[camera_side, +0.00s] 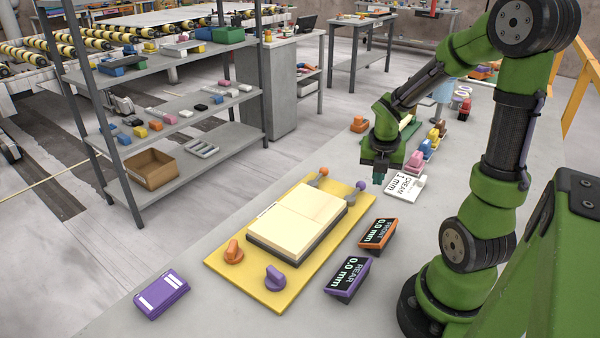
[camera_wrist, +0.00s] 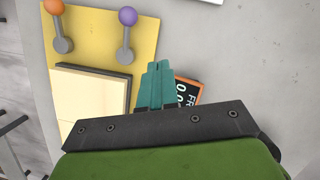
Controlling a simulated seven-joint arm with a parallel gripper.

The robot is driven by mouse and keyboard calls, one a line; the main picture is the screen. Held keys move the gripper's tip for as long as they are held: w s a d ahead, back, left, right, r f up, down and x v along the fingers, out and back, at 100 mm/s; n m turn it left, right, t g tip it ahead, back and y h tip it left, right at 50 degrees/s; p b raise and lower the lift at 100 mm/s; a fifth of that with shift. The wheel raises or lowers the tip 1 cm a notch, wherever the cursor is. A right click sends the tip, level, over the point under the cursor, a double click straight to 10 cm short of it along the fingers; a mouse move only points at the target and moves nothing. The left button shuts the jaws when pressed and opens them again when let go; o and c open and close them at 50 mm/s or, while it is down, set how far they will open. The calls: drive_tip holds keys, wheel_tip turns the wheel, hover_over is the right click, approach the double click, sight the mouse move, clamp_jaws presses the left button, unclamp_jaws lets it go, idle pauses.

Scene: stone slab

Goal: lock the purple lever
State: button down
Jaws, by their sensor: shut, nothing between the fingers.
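The purple lever has a purple ball (camera_side: 361,186) on a grey arm, at the far right corner of the yellow plate (camera_side: 224,257). In the wrist view its purple ball (camera_wrist: 128,16) lies at the top, with the arm running down to a round grey pivot (camera_wrist: 125,55). My gripper (camera_side: 379,178) hangs above the slab near the purple lever, apart from it. In the wrist view the teal fingers (camera_wrist: 158,66) are shut and empty, right of and below the lever's pivot. Whether the lever is locked cannot be told.
An orange-ball lever (camera_side: 323,171) stands left of the purple one. A cream block (camera_side: 296,217) lies in a dark tray on the plate, with orange (camera_side: 233,252) and purple (camera_side: 274,277) knobs. Front (camera_side: 377,234) and rear (camera_side: 348,277) displays read 0.0 mm. A "CREAM 1 mm" card (camera_side: 405,187) lies nearby.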

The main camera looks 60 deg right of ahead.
drive_tip(key=shift+s+v, duration=0.1)
drive_tip(key=shift+v, duration=0.9)
drive_tip(key=shift+s+v, duration=0.15)
drive_tip(key=shift+v, duration=0.9)
drive_tip(key=shift+d, duration=0.1)
drive_tip(key=a+r+m+t+y, duration=0.2)
drive_tip(key=a+r+m, duration=0.3)
drive_tip(key=a+m, duration=0.6)
drive_tip(key=a+r+m+t+y, duration=0.3)
drive_tip(key=a+m, duration=0.8)
drive_tip(key=m, duration=0.4)
wheel_tip(320, 180, up, 2)
drive_tip(key=shift+a+r+t, duration=0.25)
drive_tip(key=shift+t, duration=0.25)
drive_tip(key=shift+w, duration=0.1)
